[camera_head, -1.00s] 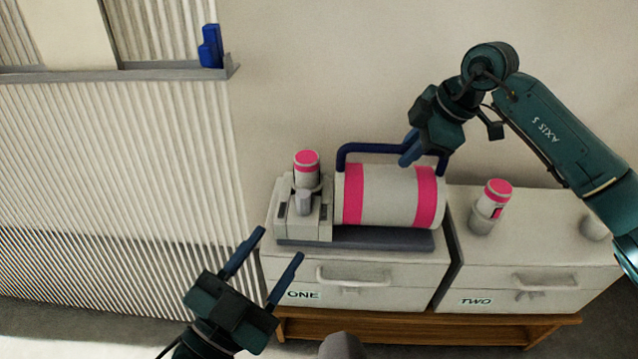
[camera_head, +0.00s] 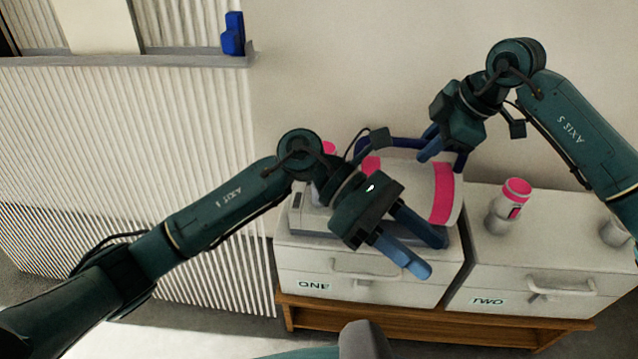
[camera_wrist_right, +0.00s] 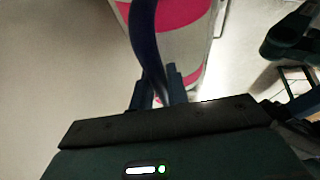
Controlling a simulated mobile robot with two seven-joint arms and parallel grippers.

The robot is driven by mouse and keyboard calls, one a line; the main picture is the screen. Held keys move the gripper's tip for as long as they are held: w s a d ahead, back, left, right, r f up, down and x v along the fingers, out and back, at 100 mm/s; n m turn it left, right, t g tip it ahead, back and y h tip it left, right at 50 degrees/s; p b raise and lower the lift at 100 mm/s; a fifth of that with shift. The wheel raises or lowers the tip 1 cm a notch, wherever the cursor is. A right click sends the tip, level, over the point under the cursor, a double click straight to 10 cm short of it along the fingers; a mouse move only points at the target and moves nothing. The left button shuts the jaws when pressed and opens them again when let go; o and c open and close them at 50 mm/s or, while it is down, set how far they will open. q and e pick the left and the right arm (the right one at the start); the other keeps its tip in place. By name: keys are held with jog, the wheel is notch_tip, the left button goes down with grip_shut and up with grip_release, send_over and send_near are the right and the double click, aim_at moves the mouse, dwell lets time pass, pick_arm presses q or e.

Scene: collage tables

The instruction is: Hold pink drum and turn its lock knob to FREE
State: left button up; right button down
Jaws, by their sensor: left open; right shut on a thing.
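The white drum with pink bands (camera_head: 443,192) lies on its side on the unit on top of box ONE. A dark blue handle (camera_head: 400,142) arches over it. My right gripper (camera_head: 442,155) is shut on the handle at its right end; the right wrist view shows the fingers (camera_wrist_right: 158,95) around the handle (camera_wrist_right: 146,40). My left gripper (camera_head: 418,254) is open, its blue fingers in front of the drum as seen from the head. I cannot tell whether it touches the drum. My left arm hides the lock knob and most of the unit's left part.
Box ONE (camera_head: 318,262) and box TWO (camera_head: 545,258) stand side by side on a wooden bench (camera_head: 400,317). A white cylinder with a pink top (camera_head: 510,203) stands on box TWO. A blue object (camera_head: 233,35) sits on a ledge at the upper left.

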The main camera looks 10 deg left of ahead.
pick_arm(q)
jog(key=w+a+r+m+t+y, duration=0.3)
jog(key=w+a+m+t+y, duration=0.35)
jog(key=w+a+y, duration=0.95)
jog(key=f+h, duration=0.1)
jog(key=f, duration=0.3)
jog(key=w+d+f+h, duration=0.1)
jog(key=f, duration=0.3)
jog(key=f+t+h, duration=0.1)
jog(key=f, duration=0.2)
jog(key=shift+w+d+f+n, duration=0.25)
jog(key=shift+f+n, duration=0.1)
jog(key=shift+f, duration=0.05)
jog(key=c, duration=1)
